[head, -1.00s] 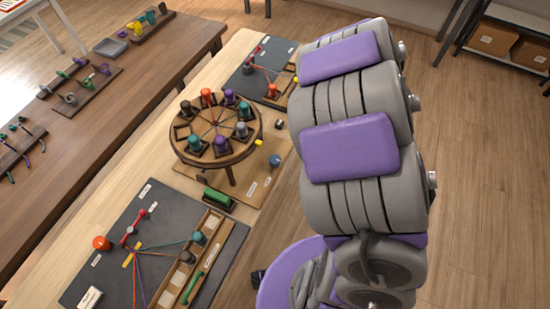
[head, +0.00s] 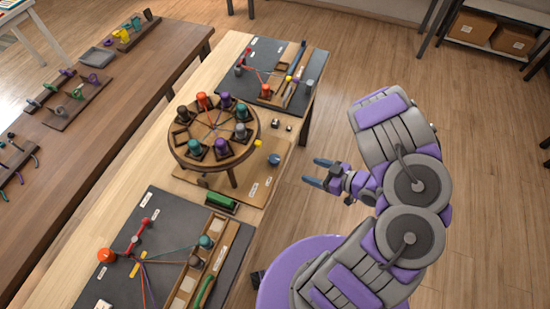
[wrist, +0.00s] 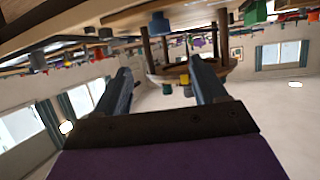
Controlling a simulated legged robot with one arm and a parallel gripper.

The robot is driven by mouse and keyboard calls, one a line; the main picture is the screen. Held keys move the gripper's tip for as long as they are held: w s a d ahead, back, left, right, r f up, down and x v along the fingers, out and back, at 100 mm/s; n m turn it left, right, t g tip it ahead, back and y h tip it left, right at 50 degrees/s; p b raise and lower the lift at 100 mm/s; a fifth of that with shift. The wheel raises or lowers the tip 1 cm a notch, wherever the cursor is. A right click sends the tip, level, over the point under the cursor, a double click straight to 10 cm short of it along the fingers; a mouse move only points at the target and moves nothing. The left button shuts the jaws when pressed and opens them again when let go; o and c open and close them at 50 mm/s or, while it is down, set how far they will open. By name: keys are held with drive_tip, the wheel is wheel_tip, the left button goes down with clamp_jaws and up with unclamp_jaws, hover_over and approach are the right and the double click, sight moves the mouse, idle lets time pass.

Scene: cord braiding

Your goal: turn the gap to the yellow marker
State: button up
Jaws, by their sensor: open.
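The round wooden braiding stand (head: 185,157) is on the table in the head view, with several coloured bobbins around its rim and cords meeting at its centre. A small yellow marker (head: 257,143) shows at its right side, near a blue knob (head: 273,160). My gripper (head: 312,172) is open and empty, right of the stand and past the table's right edge. In the wrist view its two fingers (wrist: 158,75) are apart, with the stand (wrist: 165,75) seen tilted between and beyond them.
A dark board (head: 110,225) with cords and a wooden rack lies at the front of the table. Another board (head: 262,55) lies at the back. A green block (head: 221,200) sits in front of the stand. Floor (head: 430,90) is open on the right.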

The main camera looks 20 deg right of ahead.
sight(277, 159)
drive_tip(key=b+x, duration=0.1)
drive_tip(key=x, duration=1.6)
drive_tip(key=shift+f, duration=0.15)
drive_tip(key=shift+c, duration=0.4)
drive_tip(key=c, duration=0.9)
